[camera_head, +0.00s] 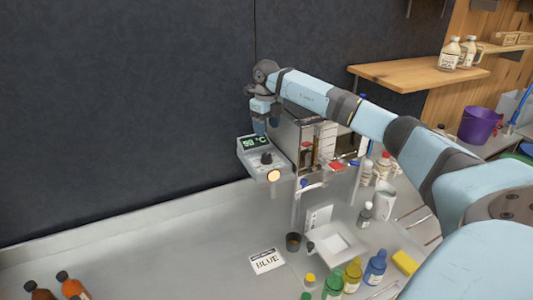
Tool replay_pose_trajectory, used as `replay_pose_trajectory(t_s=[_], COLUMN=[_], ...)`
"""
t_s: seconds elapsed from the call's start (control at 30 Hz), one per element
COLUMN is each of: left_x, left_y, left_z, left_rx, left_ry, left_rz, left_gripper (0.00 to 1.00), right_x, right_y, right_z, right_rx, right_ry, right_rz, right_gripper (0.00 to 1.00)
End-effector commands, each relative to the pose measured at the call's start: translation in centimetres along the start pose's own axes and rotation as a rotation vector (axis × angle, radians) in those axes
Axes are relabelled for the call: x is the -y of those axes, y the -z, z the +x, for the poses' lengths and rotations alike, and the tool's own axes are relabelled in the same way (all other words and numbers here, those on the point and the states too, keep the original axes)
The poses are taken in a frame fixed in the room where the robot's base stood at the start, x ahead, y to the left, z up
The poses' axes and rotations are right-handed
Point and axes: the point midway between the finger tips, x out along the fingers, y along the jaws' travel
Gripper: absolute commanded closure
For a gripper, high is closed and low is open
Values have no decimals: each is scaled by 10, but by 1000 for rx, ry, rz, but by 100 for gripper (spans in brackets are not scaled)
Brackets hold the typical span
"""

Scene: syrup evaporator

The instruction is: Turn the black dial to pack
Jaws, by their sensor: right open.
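The black dial (266,158) sits on the front panel of a white control box (248,163). The box has a green display with a temperature in °C, and a round glowing button (273,175) below the dial. I cannot read the dial's pointer or any pack mark at this size. My right gripper (265,128) points down, open, just above and behind the display, apart from the dial in the picture. It seems to hold nothing. My left gripper is not in view.
The metal evaporator (308,135) stands right of the box.

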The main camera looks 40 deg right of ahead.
Motion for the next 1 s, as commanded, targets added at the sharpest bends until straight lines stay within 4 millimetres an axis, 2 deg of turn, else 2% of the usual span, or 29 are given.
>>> replay_pose_trajectory(t_s=[0.1,0.3,0.5,0.7,0.93,1.0], left_x=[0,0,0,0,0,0], left_y=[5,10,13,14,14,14], left_z=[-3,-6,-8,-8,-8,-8], left_rx=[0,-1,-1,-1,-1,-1], left_ry=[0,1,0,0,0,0], left_rz=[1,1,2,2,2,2], left_gripper=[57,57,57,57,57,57], right_x=[-1,-1,-2,-2,-2,-1], right_y=[1,0,-1,0,-1,-1], right_z=[27,68,95,105,105,105], right_rx=[-4,-3,1,1,2,2], right_ry=[-1,-3,-3,-3,-2,-2], right_rz=[-1,-1,-1,-2,-2,-2], right_gripper=[39,39,39,39,39,55])
